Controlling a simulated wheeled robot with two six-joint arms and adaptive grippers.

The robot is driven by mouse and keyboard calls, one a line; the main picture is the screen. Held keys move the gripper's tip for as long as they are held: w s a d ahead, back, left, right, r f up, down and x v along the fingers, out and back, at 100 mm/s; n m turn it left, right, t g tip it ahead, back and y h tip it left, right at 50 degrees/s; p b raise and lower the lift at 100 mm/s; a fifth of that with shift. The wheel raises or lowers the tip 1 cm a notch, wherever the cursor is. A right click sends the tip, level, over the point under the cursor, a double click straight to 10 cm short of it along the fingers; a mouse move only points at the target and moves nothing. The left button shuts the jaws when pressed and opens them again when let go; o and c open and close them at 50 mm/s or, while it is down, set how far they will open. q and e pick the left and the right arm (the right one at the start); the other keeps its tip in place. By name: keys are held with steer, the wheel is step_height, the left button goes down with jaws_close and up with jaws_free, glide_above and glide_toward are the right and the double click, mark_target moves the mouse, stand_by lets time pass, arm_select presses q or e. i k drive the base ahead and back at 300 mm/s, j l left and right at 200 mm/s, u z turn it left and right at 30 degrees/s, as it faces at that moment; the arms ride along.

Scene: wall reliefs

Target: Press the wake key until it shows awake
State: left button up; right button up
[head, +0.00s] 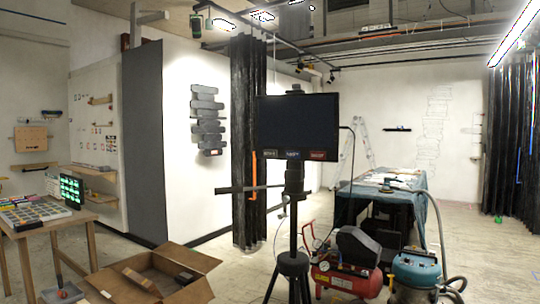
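A black monitor (296,122) with a dark, blank screen stands on a black tripod stand (292,262) in the middle of the head view. Along its lower edge sit three small labelled keys: a dark one at left (270,154), a bluish one in the middle (293,154) and a reddish-orange one at right (317,155). Their lettering is too small to read, so I cannot tell which is the wake key. Neither of my grippers shows in this view.
An open cardboard box (190,284) lies on the floor at left, near a wooden table (88,216) with a small green-lit screen (71,189). A red compressor (345,277) and a teal vacuum (415,272) stand right of the tripod.

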mark_target(267, 153)
steer(key=i+l+z, duration=0.1)
steer(key=i+l, duration=0.4)
steer(key=i+l+z, duration=0.15)
steer(key=i+l, duration=0.3)
steer(key=i, duration=0.25)
